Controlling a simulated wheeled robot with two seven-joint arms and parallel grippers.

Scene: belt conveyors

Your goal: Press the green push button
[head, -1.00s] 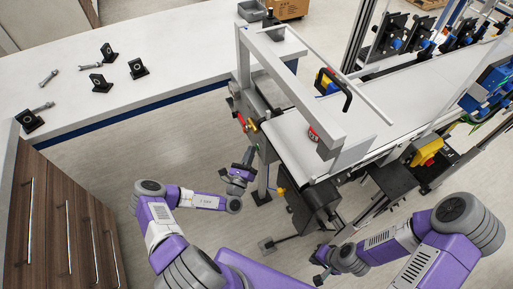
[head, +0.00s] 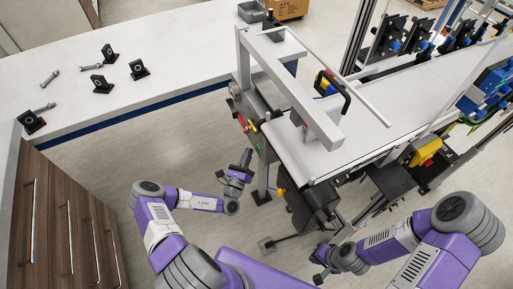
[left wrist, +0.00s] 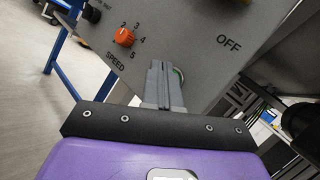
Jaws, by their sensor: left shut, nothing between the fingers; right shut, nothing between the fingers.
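The grey control panel (left wrist: 195,40) fills the upper part of the left wrist view, with an orange speed knob (left wrist: 124,37) and the word OFF. A green curved edge with a pale rim, seemingly the green push button (left wrist: 181,75), shows just right of my left fingers; the rest is hidden behind them. My left gripper (left wrist: 164,65) is shut and empty, in front of the panel; contact cannot be told. In the head view, my left gripper (head: 247,157) is beside the conveyor's near end. My right gripper (head: 318,279) is shut and empty, low at the bottom.
The conveyor belt (head: 370,110) runs to the upper right, with a grey beam (head: 290,88) above its near end. A red control (head: 241,121) shows on the conveyor's side. A white counter (head: 165,50) is at the upper left.

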